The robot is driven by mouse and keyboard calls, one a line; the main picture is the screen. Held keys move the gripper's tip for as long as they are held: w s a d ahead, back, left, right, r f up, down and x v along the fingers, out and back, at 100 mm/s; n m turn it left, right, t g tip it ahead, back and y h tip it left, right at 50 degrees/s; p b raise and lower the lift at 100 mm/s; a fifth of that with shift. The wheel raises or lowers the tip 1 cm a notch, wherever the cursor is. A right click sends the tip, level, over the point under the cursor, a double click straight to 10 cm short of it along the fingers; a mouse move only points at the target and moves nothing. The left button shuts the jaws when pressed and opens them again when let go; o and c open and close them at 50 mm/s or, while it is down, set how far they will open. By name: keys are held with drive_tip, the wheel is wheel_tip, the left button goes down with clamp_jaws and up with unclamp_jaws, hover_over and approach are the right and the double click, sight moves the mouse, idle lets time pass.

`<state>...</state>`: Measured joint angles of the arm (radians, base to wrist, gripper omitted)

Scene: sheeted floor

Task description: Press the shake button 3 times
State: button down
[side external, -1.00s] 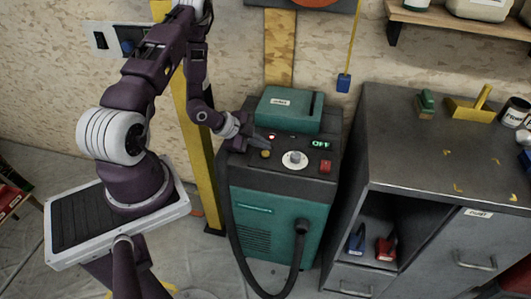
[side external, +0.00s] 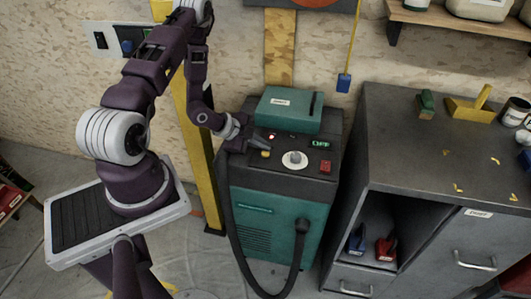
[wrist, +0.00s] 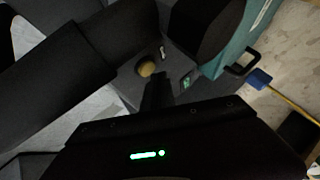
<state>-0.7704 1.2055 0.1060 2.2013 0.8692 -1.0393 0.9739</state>
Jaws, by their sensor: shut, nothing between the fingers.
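A green and dark grey machine (side external: 279,208) stands against the wall, with controls on its sloped top panel. A yellow button (side external: 265,154) is at the left of the panel; it also shows in the wrist view (wrist: 146,69). I cannot read a label that says which control is the shake button. My gripper (side external: 266,147) is shut and empty, its fingertips just above and behind the yellow button. In the wrist view the dark fingers (wrist: 156,88) point close beside that button. I cannot tell whether they touch it.
A green lidded box (side external: 289,109) rises behind. A hose (side external: 243,262) loops in front. A grey cabinet (side external: 427,170) stands at the right.

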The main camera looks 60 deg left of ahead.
sight(262, 154)
drive_tip(key=shift+f, duration=0.55)
idle(0.5)
drive_tip(key=shift+r, duration=0.8)
drive_tip(key=shift+r, duration=2.5)
idle(0.7)
wheel_tip(262, 154, up, 4)
drive_tip(key=shift+f, duration=0.1)
idle(0.3)
